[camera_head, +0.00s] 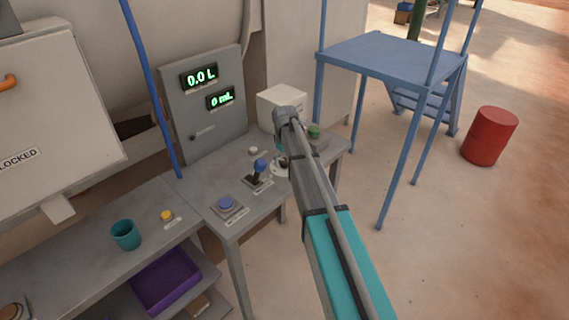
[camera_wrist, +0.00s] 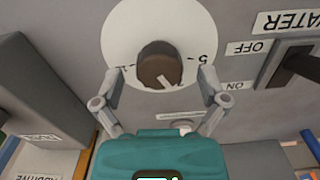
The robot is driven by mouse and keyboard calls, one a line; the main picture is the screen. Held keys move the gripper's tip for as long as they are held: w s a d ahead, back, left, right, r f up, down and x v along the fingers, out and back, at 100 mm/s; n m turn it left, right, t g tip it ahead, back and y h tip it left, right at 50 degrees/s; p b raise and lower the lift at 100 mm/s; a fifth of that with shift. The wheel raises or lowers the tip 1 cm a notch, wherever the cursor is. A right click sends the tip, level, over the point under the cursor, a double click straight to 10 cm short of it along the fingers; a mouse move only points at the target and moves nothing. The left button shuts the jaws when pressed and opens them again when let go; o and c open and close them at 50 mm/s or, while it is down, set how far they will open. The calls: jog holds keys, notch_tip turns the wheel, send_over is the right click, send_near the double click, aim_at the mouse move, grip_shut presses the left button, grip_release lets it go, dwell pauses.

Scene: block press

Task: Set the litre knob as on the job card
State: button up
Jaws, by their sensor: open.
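The litre knob (camera_wrist: 158,66) is dark brown and round, with a pale pointer line toward the lower right in the wrist view. It sits on a white dial (camera_wrist: 135,25) whose visible marks include a 5 at the right; other marks are partly hidden. My gripper (camera_wrist: 160,78) is open, one finger on each side of the knob, with gaps between. In the head view the dial (camera_head: 277,171) is mostly hidden behind my arm. The display (camera_head: 199,77) reads 0.0 L. I cannot make out a job card.
In the wrist view, a black WATER switch (camera_wrist: 296,65) is at the right and a grey ADDITIVE block (camera_wrist: 35,90) at the left.

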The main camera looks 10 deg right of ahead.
jog(key=shift+f, duration=0.1)
dwell(0.3)
jog(key=c, duration=1.2)
jog(key=shift+o, duration=0.2)
jog(key=shift+m, duration=0.5)
jog(key=m, duration=0.4)
jog(key=shift+s+m, duration=0.1)
jog(key=shift+m, duration=0.2)
jog(key=m, duration=0.9)
jog(key=shift+m, duration=2.7)
